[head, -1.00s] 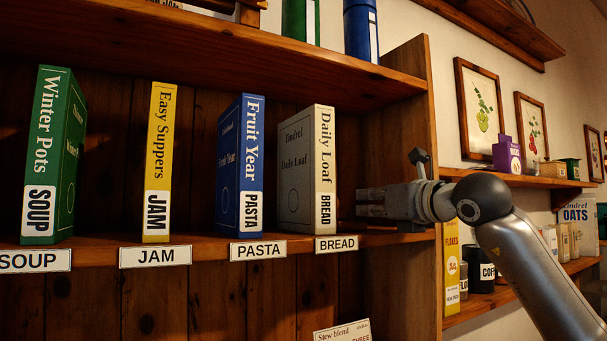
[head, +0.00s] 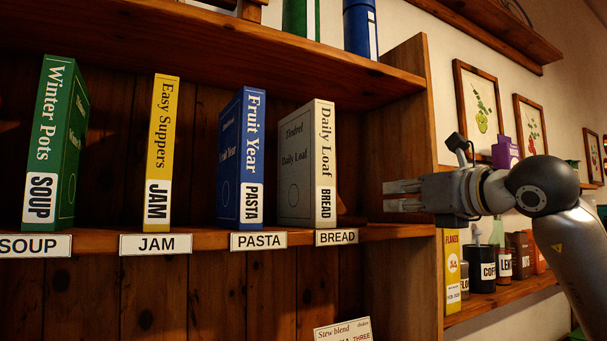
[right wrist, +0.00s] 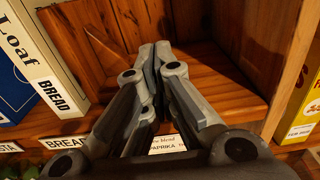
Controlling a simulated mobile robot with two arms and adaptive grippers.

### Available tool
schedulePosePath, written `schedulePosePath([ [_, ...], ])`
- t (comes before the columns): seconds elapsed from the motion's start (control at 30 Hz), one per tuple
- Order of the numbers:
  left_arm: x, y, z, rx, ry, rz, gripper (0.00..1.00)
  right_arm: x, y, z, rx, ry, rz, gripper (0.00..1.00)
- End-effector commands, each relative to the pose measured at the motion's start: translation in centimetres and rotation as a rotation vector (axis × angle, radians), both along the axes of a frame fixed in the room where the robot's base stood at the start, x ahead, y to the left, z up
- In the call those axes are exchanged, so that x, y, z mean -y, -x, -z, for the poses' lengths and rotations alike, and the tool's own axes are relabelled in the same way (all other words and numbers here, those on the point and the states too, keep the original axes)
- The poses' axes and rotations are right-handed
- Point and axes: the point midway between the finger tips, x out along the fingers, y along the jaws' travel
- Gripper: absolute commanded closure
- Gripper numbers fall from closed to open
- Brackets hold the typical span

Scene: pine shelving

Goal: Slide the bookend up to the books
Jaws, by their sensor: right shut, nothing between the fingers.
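The books stand upright and apart on the shelf: green Winter Pots (head: 66,150), yellow Easy Suppers (head: 160,150), blue Fruit Year (head: 240,155) and grey Daily Loaf (head: 308,165). A low brown wooden piece, apparently the bookend (head: 350,219), shows just right of Daily Loaf; it blends with the shelf, and I cannot tell if they touch. In the right wrist view, a wooden piece (right wrist: 72,42) stands close beside Daily Loaf (right wrist: 38,55). My right gripper (head: 388,196) is shut and empty, right of the bookend, near the side panel. Its closed fingertips show in the right wrist view (right wrist: 155,50). My left gripper is out of view.
Labels SOUP, JAM, PASTA and BREAD (head: 336,237) line the shelf's front edge. The side panel (head: 407,150) bounds the bay on the right, and an upper shelf (head: 200,40) lies overhead. Bare shelf board (right wrist: 205,75) lies between bookend and side panel.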

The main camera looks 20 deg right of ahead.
Motion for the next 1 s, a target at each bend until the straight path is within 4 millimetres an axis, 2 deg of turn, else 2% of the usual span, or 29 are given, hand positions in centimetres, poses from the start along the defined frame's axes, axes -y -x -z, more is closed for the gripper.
schedulePosePath([
  [0.43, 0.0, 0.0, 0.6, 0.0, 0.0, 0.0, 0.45, 0.4, 4.2, 0.0, 0.001, 0.0, 0.001, 1.0],
  [1.0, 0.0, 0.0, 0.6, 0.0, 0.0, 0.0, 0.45, 0.4, 4.5, 0.0, 0.0, 0.0, 0.0, 1.0],
])
